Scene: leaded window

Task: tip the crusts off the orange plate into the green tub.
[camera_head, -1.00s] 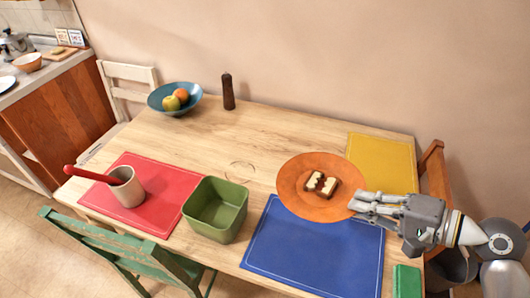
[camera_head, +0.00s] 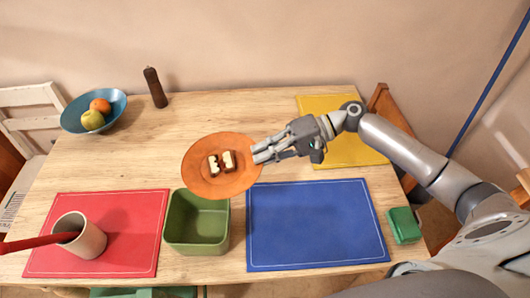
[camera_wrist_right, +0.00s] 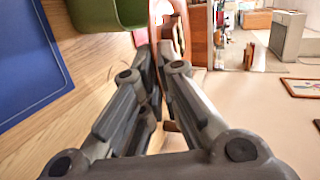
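The orange plate (camera_head: 236,184) is held by its right rim in my right gripper (camera_head: 259,153). The gripper is shut on it. Two crusts, brown with pale tops, lie near its middle, a left crust (camera_head: 213,165) and a right crust (camera_head: 228,161). The open green tub (camera_head: 198,240) stands on the table, and its inside looks empty. In the head view the plate's front edge overlaps the tub's back rim. In the right wrist view the plate shows nearly edge-on between the fingers (camera_wrist_right: 155,48), near the tub (camera_wrist_right: 95,14). My left gripper is not in view.
A red mat (camera_head: 130,215) with a beige cup (camera_head: 82,238) holding a red-handled thing lies left of the tub. A bare blue mat (camera_head: 318,225) lies right. A yellow mat (camera_head: 345,150), fruit bowl (camera_head: 75,122), pepper mill (camera_head: 155,88) and green box (camera_head: 404,225) stand around.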

